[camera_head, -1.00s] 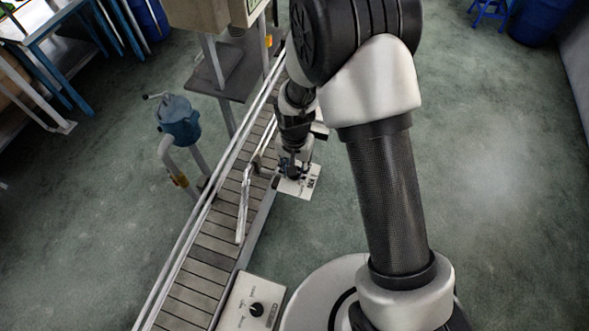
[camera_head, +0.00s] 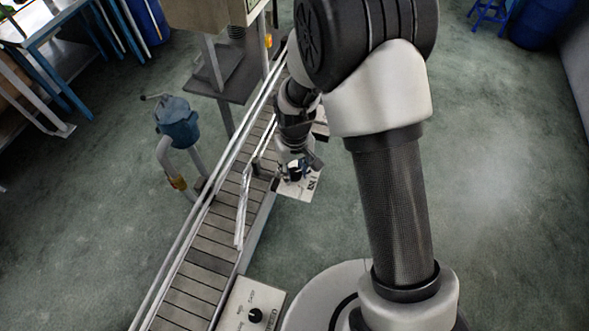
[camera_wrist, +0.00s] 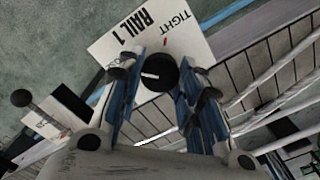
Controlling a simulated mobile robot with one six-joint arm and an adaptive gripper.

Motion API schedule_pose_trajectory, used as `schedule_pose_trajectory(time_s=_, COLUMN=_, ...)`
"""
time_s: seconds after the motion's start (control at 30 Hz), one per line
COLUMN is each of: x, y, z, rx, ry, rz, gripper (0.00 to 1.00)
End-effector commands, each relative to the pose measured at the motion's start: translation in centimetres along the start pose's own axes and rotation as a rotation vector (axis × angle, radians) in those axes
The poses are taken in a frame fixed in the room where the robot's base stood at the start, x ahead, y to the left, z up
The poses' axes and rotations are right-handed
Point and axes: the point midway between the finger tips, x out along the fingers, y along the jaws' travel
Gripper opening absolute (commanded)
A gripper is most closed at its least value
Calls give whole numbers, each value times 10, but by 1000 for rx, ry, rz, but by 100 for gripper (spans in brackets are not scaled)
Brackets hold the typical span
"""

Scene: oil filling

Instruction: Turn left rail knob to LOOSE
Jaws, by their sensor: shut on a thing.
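The rail knob (camera_wrist: 161,72) is round and black with a short white pointer mark. It stands on a white plate (camera_wrist: 112,47) lettered RAIL 1 and TIGHT. In the head view my gripper (camera_head: 297,168) is over the plate (camera_head: 309,188) beside the conveyor, and the knob is mostly hidden.
The slatted conveyor (camera_head: 213,245) with metal guide rails runs alongside the plate. A second control plate (camera_head: 240,304) with a black knob (camera_head: 255,315) is at the bottom. A blue hand pump (camera_head: 179,124) stands left of the conveyor.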

Motion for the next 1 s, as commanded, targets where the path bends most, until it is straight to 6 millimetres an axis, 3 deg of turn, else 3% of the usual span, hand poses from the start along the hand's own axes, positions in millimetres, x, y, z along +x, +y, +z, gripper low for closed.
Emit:
schedule_pose_trajectory(time_s=0.57, x=0, y=0, z=0, rx=-34, ry=0, rz=0, gripper=9)
schedule_pose_trajectory(time_s=0.6, x=0, y=0, z=0, rx=-34, ry=0, rz=0, gripper=34)
schedule_pose_trajectory(time_s=0.9, x=0, y=0, z=0, rx=-34, ry=0, rz=0, gripper=54)
schedule_pose_trajectory(time_s=1.0, x=0, y=0, z=0, rx=-34, ry=0, rz=0, gripper=54)
